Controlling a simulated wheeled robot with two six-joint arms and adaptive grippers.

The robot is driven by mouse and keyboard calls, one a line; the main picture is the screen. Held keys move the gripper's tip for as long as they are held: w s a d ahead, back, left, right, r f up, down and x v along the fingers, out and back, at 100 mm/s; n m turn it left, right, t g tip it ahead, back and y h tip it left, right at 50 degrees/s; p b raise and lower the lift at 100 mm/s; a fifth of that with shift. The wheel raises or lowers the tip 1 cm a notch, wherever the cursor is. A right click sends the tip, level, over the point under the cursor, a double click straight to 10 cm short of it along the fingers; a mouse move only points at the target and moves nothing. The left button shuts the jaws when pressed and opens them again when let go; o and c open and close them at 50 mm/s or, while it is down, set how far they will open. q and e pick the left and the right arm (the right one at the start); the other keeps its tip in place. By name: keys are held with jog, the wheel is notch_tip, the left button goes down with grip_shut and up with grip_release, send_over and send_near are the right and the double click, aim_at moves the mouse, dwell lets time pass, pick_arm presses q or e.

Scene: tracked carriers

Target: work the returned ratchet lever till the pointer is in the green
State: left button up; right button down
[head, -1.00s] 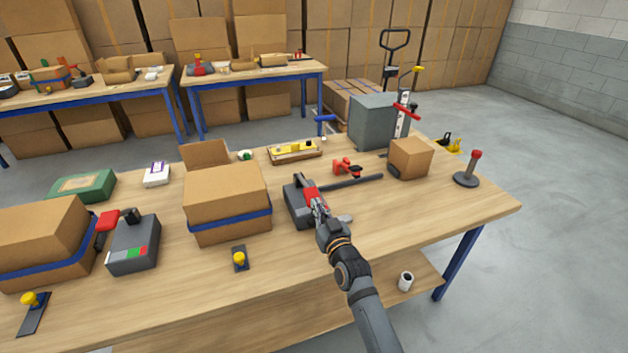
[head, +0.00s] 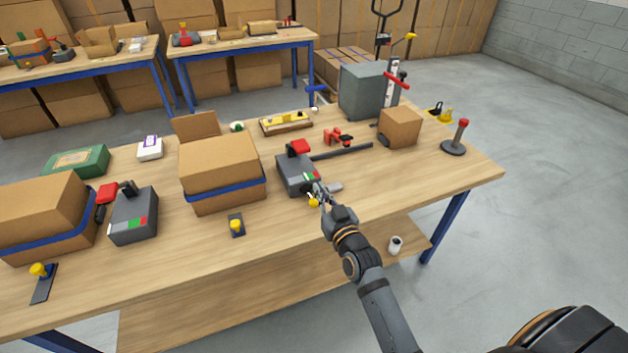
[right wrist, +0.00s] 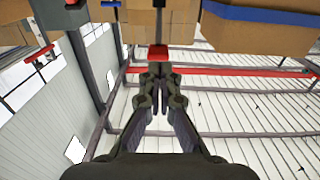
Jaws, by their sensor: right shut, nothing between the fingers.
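A dark grey ratchet unit (head: 292,179) stands right of the middle strapped box. Its lever has a red grip (head: 299,146), raised at the unit's far side. A small green and white gauge strip (head: 310,177) shows on its near face; the pointer is too small to read. My right gripper (head: 318,190) is shut and empty, just in front of the unit's near right corner, apart from the red grip. In the right wrist view its fingertips (right wrist: 160,72) are closed, with a red grip (right wrist: 157,52) beyond them. My left gripper is out of view.
A second ratchet unit (head: 133,217) with a red grip stands left, between two boxes with blue straps (head: 222,190). A yellow knob (head: 313,202) is partly hidden by my right gripper. A red clamp (head: 338,137) and small carton (head: 400,128) lie behind. The table's front right is clear.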

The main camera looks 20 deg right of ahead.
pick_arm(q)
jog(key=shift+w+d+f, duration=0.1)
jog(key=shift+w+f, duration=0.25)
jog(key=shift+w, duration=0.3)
pick_arm(e)
jog(key=shift+s+f, duration=0.1)
jog(key=shift+s, duration=1.3)
